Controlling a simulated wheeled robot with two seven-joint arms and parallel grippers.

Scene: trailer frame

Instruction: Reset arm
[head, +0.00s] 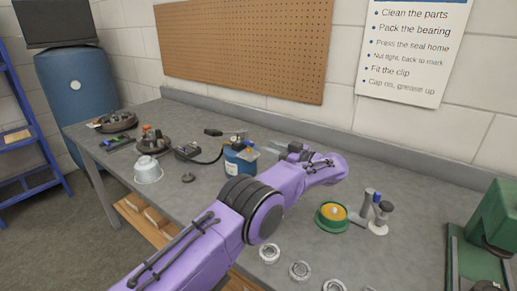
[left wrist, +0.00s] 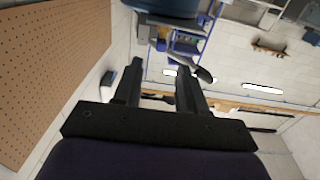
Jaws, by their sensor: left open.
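My left arm is purple and reaches in the head view from the bottom left over the grey workbench (head: 215,195). My left gripper (head: 287,152) is at its far end, above the back middle of the bench, pointing left in the picture. In the left wrist view the two dark fingers of the gripper (left wrist: 157,85) stand apart with nothing between them. A blue container (head: 240,160) with small items in it is just left of the gripper; I cannot tell whether they touch. My right gripper is in neither view.
Left on the bench are a white cup (head: 148,170), a black device with a cable (head: 188,151) and trays of parts. A green dish (head: 332,215) and bearing rings (head: 299,270) lie at the right. A green machine (head: 490,230) stands at the right edge. A pegboard (head: 245,50) hangs behind.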

